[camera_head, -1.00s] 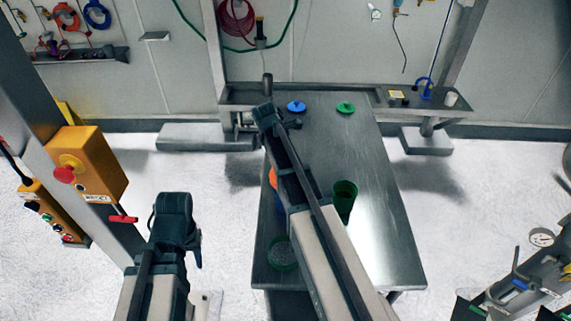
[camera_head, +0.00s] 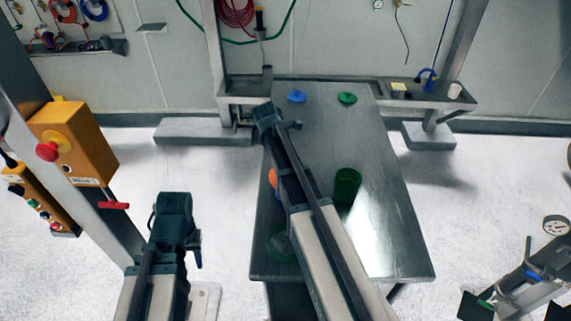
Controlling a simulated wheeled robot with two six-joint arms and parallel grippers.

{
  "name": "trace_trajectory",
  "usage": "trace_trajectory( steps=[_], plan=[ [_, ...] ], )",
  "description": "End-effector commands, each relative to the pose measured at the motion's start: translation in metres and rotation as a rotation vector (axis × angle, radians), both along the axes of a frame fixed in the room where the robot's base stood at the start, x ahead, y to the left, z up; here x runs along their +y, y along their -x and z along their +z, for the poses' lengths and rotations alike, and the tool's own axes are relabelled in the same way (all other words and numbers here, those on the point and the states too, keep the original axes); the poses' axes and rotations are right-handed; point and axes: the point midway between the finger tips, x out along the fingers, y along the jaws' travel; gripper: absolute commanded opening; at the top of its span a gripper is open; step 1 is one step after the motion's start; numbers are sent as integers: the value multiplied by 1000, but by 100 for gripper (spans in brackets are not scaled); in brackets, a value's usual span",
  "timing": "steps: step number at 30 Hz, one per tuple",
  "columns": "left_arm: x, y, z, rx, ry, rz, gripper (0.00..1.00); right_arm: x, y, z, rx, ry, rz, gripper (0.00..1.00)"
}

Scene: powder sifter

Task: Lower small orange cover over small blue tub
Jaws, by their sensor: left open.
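A small part of the orange cover (camera_head: 272,178) shows at the left edge of the table, beside my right arm. My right arm hides most of it. The small blue tub is almost wholly hidden behind the same arm, so I cannot tell how the cover sits against it. My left gripper (camera_head: 174,225) is open and empty, over the floor left of the table. My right gripper (camera_head: 268,114) reaches over the far left part of the table, beyond the orange cover. Its fingers are too unclear to tell their state.
The steel table (camera_head: 385,225) carries a green tub (camera_head: 347,186), a green-rimmed round piece (camera_head: 281,244), a blue lid (camera_head: 297,97) and a green lid (camera_head: 347,98). An orange control box (camera_head: 72,143) stands at left. The table's right side is clear.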

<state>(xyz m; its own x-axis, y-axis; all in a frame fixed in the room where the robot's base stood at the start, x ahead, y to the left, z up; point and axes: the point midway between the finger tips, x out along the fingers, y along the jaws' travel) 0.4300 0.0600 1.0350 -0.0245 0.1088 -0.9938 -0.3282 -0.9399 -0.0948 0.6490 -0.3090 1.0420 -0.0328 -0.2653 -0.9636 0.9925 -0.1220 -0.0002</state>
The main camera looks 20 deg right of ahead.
Motion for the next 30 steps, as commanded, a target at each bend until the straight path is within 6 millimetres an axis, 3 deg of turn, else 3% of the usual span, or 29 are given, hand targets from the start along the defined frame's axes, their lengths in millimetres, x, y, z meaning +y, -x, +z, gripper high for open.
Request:
trace_trajectory(
  steps=[9, 10, 15, 30],
  plan=[
    [0, 0, -2, 0, 0, 0, 41, 0, 0, -2, 0, 0, 0, 0],
    [0, 0, -2, 0, 0, 0, 41, 0, 0, -2, 0, 0, 0, 44],
    [0, 0, -2, 0, 0, 0, 41, 0, 0, -2, 0, 0, 0, 75],
    [0, 0, 6, 0, 0, 1, 41, 1, 0, 6, 0, 0, 0, 75]
  ],
)
